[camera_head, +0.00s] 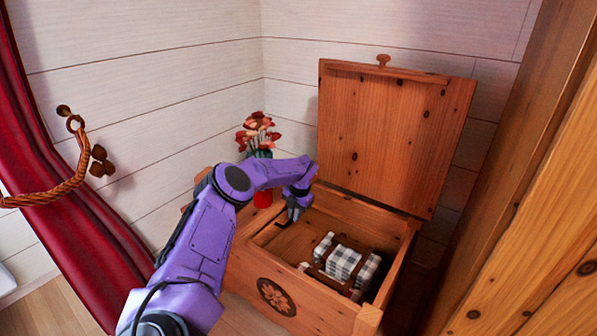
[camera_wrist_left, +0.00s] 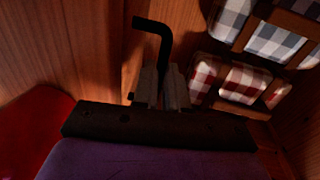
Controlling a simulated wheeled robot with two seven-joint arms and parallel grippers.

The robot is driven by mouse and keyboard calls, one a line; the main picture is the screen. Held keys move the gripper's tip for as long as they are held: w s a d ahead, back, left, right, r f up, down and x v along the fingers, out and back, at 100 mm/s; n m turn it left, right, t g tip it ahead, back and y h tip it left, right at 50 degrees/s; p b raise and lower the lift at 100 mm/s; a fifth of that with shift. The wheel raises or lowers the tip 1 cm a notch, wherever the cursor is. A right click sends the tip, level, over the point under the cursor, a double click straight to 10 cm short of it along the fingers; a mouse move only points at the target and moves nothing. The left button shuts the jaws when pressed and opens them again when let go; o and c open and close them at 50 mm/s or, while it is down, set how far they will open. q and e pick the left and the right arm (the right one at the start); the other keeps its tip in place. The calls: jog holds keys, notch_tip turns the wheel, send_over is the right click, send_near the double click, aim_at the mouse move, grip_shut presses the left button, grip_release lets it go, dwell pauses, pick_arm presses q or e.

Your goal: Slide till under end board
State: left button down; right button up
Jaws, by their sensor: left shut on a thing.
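My left gripper (camera_head: 294,212) reaches into the left part of an open wooden chest (camera_head: 258,265). It is shut on a dark bent rod (camera_head: 282,225). In the left wrist view the rod (camera_wrist_left: 163,45) rises from between the fingers (camera_wrist_left: 161,88) and bends left at its far end. To its right, grey and red checked cloths (camera_wrist_left: 275,45) sit between wooden strips. In the head view the grey checked bundle (camera_head: 342,262) lies inside the chest, apart from the gripper. I cannot tell which wooden part is the till or the end board. My right gripper is not in view.
The chest lid (camera_head: 390,135) stands open behind. Red flowers (camera_head: 258,133) stand left of it, partly behind my arm. A red curtain (camera_head: 75,225) hangs at left, and a large wooden post (camera_head: 530,170) stands close on the right.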

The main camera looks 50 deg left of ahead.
pick_arm(q)
jog(key=shift+a+r, duration=0.1)
jog(key=shift+a, duration=0.25)
jog(key=c, duration=1.2)
grip_release()
jog(key=shift+s+a, duration=0.1)
jog(key=shift+s, duration=0.05)
jog(key=shift+o, duration=0.2)
notch_tip(320, 180, up, 10)
jog(key=d+p, duration=0.2)
jog(key=p, duration=0.1)
jog(key=shift+w+r, duration=0.15)
jog(key=shift+w, duration=0.15)
jog(key=shift+d, duration=0.15)
